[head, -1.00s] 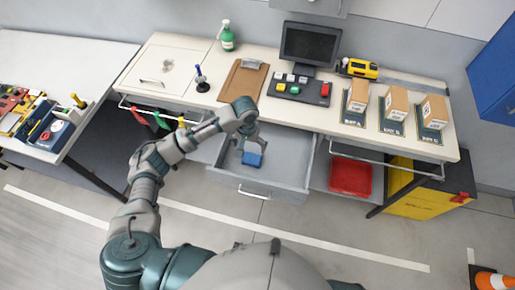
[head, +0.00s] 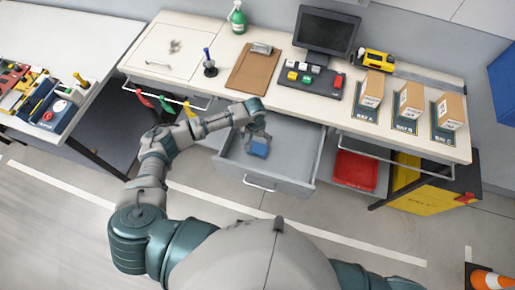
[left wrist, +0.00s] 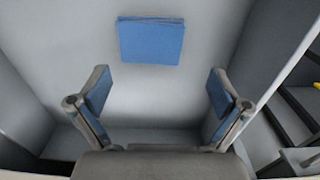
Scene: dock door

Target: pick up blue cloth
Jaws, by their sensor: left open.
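The blue cloth (head: 259,149) lies folded flat in the open grey drawer (head: 290,170) under the bench. In the left wrist view the cloth (left wrist: 151,41) rests on the drawer floor, ahead of the fingertips. My left gripper (head: 257,136) is over the drawer, just behind the cloth in the head view. In the left wrist view the left gripper (left wrist: 160,88) has its two blue-padded fingers wide apart with nothing between them. The cloth appears apart from the fingers. My right gripper is out of view.
The bench top above holds a clipboard (head: 249,68), a monitor (head: 326,30), a button panel (head: 308,82) and small boxes. A red bin (head: 355,170) sits right of the drawer. Coloured-handled items hang to its left. An orange cone (head: 490,282) stands at the lower right.

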